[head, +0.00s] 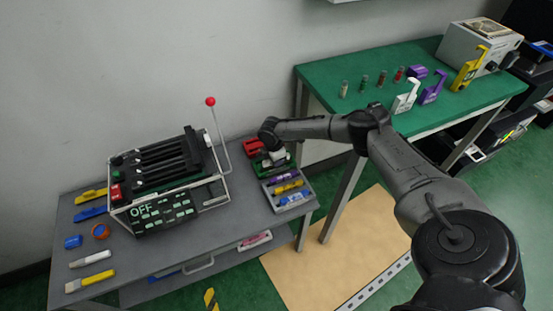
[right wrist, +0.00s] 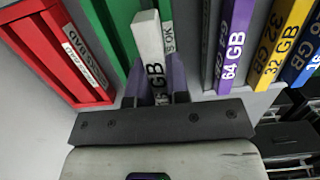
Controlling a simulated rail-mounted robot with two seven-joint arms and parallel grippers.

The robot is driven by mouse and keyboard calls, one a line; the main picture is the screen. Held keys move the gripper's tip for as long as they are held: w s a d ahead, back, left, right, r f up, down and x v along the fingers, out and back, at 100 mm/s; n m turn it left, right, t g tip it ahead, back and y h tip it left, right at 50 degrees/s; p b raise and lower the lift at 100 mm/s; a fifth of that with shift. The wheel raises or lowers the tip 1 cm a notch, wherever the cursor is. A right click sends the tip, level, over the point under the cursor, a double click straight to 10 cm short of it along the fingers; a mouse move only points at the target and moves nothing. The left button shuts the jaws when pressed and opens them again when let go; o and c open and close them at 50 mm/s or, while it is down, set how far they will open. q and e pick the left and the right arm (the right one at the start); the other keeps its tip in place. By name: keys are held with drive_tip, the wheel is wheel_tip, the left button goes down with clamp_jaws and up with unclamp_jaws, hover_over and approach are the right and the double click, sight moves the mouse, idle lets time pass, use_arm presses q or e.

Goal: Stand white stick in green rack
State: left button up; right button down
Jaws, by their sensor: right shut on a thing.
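The white stick (right wrist: 149,42), marked "GB" in black, is between the fingers of my right gripper (right wrist: 157,88), which is shut on it. The green rack (right wrist: 112,28) is right at the stick's far end, with a pale label partly hidden behind the stick. I cannot tell whether the stick's end is inside the rack or only over it. In the head view my right gripper (head: 277,157) is low over the green rack (head: 262,165) on the grey table and hides the stick. My left gripper is in neither view.
A red rack (head: 254,147) stands close beside the green one. A grey tray (head: 269,196) with purple, yellow and blue sticks lies in front. A black machine with a red-knobbed lever (head: 218,130) stands to the left. A green table (head: 330,82) holds lever fixtures.

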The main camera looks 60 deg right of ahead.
drive_tip(key=shift+f+b, duration=0.35)
drive_tip(key=shift+f, duration=0.6)
drive_tip(key=c, duration=1)
unclamp_jaws()
drive_tip(key=r+p, duration=0.1)
drive_tip(key=r, duration=0.3)
drive_tip(key=r+p, duration=0.2)
drive_tip(key=r, duration=0.2)
drive_tip(key=w+a+r+p, duration=0.1)
drive_tip(key=r+p, duration=0.1)
drive_tip(key=r, duration=0.2)
drive_tip(key=shift+a+r, duration=0.1)
drive_tip(key=shift+r, duration=0.1)
drive_tip(key=shift+r+p, duration=0.4)
drive_tip(key=shift+r, duration=0.25)
